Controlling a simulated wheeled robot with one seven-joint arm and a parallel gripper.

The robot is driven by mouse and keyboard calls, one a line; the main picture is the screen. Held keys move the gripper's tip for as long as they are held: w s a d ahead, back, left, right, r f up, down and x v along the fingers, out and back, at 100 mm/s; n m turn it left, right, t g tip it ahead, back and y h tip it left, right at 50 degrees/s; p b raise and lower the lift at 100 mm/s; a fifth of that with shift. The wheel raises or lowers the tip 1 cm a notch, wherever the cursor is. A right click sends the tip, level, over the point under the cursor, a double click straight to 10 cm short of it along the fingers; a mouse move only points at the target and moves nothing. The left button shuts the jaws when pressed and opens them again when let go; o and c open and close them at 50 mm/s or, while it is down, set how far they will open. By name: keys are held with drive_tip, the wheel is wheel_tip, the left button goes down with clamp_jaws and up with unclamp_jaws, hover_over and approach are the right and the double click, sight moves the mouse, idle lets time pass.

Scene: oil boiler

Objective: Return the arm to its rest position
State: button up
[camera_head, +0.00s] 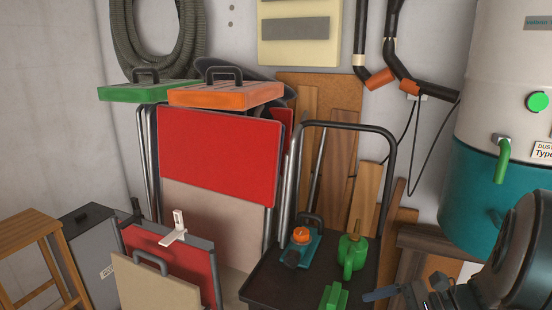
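My arm is at the lower right corner of the head view, a dark grey rounded link partly cut off by the frame edge. My gripper (392,295) shows low in the picture, in front of the right side of a black cart. One dark finger-like part points left. The gripper is small and partly cut off by the bottom edge, so I cannot tell whether it is open or shut. I see nothing clearly held in it.
The black cart (262,285) carries a green can (352,252), a teal tool with an orange top (300,240) and a green block (333,297). A white and teal tank (490,190) stands close on the right. Boards (340,150) lean behind; a wooden stool (35,225) is left.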

drive_tip(key=s+a+r+n+h+p, duration=0.6)
drive_tip(key=n+h, duration=0.6)
drive_tip(key=n, duration=0.4)
wheel_tip(320, 180, up, 3)
drive_tip(key=shift+s+f, duration=0.2)
drive_tip(key=shift+s, duration=0.55)
